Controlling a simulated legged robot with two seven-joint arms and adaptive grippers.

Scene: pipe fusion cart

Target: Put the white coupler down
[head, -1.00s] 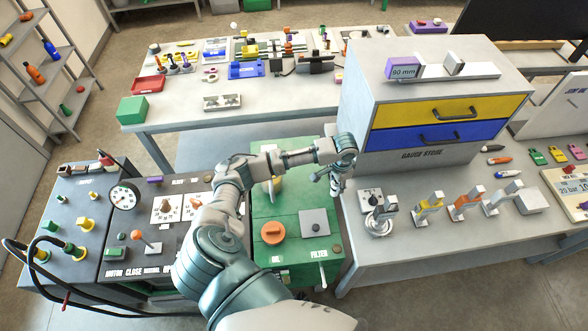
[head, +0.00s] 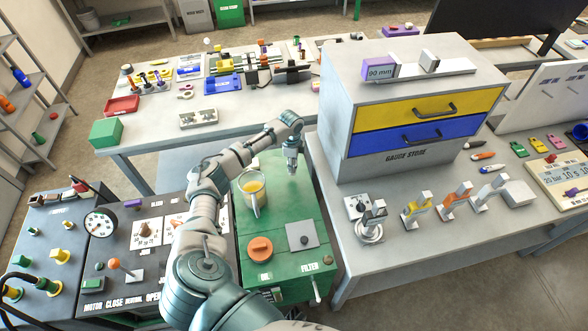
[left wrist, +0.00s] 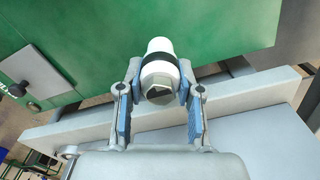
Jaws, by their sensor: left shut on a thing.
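My left gripper (left wrist: 160,98) is shut on the white coupler (left wrist: 159,48), a white cylinder with a dark band and a metal hex end. In the head view my left gripper (head: 291,168) hangs above the far right part of the green filter cabinet (head: 285,200). The coupler is too small there to make out clearly. In the left wrist view the green cabinet top lies beyond the coupler, and a grey ledge runs below it. My right gripper is not in view.
A glass mug of yellow liquid (head: 252,192), an orange knob (head: 260,250) and a grey plate (head: 301,234) are on the green cabinet. The gauge store (head: 410,110) stands close on the right. The cabinet's far right top looks clear.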

